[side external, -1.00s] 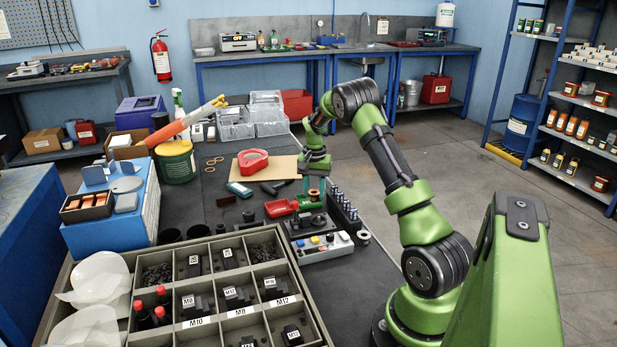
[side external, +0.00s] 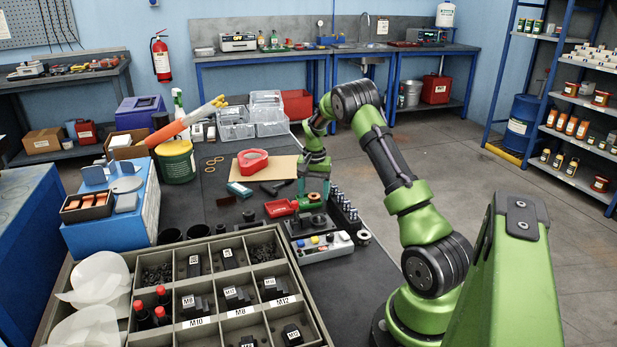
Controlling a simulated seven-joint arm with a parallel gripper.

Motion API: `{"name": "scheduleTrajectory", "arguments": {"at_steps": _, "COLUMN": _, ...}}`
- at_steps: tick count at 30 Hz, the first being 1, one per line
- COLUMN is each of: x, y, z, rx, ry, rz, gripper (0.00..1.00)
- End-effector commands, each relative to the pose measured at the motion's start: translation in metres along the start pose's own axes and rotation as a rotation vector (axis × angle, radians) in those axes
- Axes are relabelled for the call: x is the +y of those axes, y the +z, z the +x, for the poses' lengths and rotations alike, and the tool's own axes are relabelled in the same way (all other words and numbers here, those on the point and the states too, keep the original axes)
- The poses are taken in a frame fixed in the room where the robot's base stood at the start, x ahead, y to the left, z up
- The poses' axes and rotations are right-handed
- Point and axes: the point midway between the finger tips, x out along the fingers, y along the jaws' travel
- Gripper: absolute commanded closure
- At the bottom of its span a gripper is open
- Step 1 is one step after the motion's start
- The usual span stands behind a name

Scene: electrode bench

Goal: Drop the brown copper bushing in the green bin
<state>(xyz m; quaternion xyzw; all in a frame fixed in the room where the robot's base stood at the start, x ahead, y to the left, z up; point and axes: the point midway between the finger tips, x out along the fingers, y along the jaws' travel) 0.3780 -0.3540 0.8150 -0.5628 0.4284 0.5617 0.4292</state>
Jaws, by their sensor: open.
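My gripper (side external: 314,201) points down over the middle of the bench, at the dark fixture area behind the button box. Its teal fingers are open, and I see nothing held between them. A small dark, brownish ring (side external: 318,220) sits just below the fingertips; it may be the copper bushing, but it is too small to be sure. A green bin (side external: 305,205) shows partly beside the fingers, next to a red bin (side external: 281,208) on its left. The gripper hides part of the green bin. I cannot tell whether the fingers touch the ring.
A button box (side external: 322,247) stands in front of the fixture. A rack of upright metal pins (side external: 343,205) is close on the right. A compartment tray (side external: 205,325) fills the front left.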

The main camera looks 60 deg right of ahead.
Motion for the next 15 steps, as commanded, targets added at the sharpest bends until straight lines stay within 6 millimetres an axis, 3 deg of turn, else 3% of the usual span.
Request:
{"name": "scheduleTrajectory", "arguments": {"at_steps": 5, "x": 0.001, "y": -0.001, "z": -0.012, "rx": 0.002, "ry": 0.001, "rz": 0.002, "gripper": 0.31}}
{"name": "scheduleTrajectory", "arguments": {"at_steps": 15, "x": 0.000, "y": -0.001, "z": -0.090, "rx": 0.005, "ry": -0.002, "rz": 0.001, "gripper": 0.31}}
